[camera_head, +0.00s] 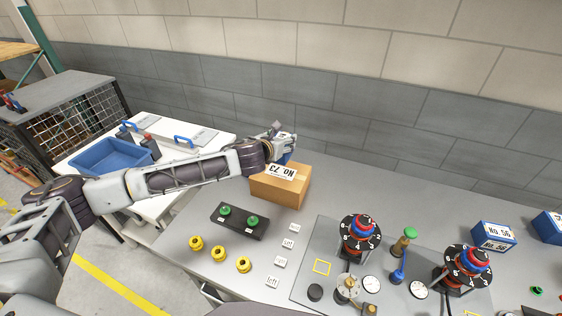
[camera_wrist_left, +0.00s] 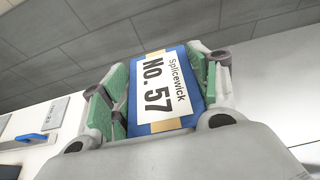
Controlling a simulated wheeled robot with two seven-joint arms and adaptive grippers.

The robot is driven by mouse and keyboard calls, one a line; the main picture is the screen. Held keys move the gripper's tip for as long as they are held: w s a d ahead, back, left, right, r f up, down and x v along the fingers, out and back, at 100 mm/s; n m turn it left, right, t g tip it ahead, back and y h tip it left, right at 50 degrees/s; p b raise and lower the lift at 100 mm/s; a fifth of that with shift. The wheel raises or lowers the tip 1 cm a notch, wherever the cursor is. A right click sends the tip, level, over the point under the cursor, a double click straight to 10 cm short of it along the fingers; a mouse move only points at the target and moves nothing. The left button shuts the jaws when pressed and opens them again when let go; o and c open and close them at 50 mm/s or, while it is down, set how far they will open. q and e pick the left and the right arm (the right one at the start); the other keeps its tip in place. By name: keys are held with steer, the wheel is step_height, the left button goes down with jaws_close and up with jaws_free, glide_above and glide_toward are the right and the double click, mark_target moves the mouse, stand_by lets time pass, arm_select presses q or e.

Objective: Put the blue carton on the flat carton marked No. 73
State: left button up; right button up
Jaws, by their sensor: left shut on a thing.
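My left gripper (camera_head: 280,138) is shut on a blue carton (camera_head: 286,157), which is mostly hidden behind the wrist in the head view. The brown flat carton (camera_head: 291,191) marked No. 73 lies on the grey table, just in front of and below the gripper. I cannot tell whether the blue carton touches it. My right gripper is not in view.
Another blue carton marked No. 56 (camera_head: 493,236) stands at the right, with one more blue carton (camera_head: 549,224) at the edge. A panel with dials (camera_head: 331,236), a black block with green knobs (camera_head: 239,221) and several yellow knobs (camera_head: 219,252) occupy the front.

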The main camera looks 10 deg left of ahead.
arm_select(q)
steer(key=shift+f, duration=2.05)
steer(key=shift+f, duration=1.85)
steer(key=o, duration=1.2)
steer(key=shift+f, duration=0.1)
steer(key=shift+s, duration=0.15)
steer(key=shift+b+v, duration=0.4)
steer(key=shift+v, duration=5.55)
